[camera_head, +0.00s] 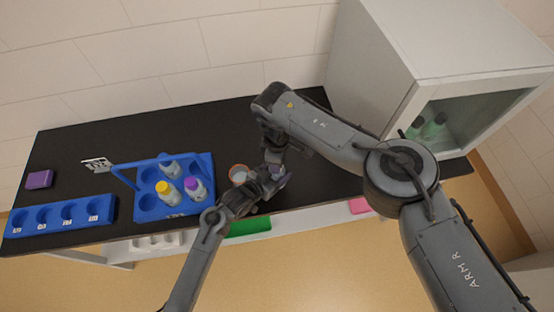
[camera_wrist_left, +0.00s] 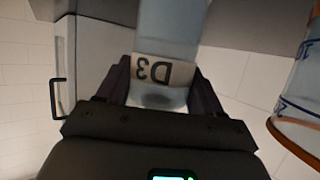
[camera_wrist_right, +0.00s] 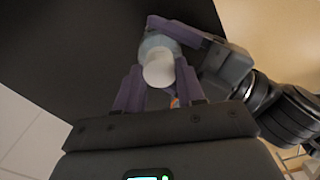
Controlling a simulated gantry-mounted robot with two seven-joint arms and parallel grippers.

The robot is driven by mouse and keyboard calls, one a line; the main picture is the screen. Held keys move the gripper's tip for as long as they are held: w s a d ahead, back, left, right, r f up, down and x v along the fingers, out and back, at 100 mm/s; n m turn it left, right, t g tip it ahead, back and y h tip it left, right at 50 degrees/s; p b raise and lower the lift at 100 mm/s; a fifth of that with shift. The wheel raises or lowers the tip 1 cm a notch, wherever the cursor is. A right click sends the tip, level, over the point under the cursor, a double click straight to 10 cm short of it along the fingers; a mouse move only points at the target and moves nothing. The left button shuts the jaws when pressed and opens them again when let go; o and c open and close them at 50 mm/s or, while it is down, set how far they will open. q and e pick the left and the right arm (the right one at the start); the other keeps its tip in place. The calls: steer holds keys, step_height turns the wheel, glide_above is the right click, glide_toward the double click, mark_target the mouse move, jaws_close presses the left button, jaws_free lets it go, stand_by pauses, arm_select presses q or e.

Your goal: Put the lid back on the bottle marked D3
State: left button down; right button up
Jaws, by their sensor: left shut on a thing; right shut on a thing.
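A pale blue bottle with a D3 label (camera_wrist_left: 153,72) is between the fingers of my left gripper (camera_wrist_left: 160,95), which is shut on it. In the head view my left gripper (camera_head: 277,182) is over the black table, just below my right gripper, and the bottle is mostly hidden. My right gripper (camera_wrist_right: 160,88) is shut on a white lid (camera_wrist_right: 158,70). The lid is at the bottle's top end in the right wrist view, with the pale bottle (camera_wrist_right: 154,42) behind it. I cannot tell whether the lid is seated.
A beaker with an orange rim (camera_head: 238,172) stands close left of my left gripper. A blue carrier (camera_head: 146,212) holds several bottles, with yellow and purple caps showing. A blue holder (camera_head: 104,212) and a purple block (camera_head: 40,179) are at the left. A white cabinet (camera_head: 385,70) stands at the right.

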steer(key=m, duration=0.6)
steer(key=shift+a, duration=0.1)
steer(key=m, duration=1.6)
steer(key=shift+m, duration=0.3)
steer(key=o, duration=1)
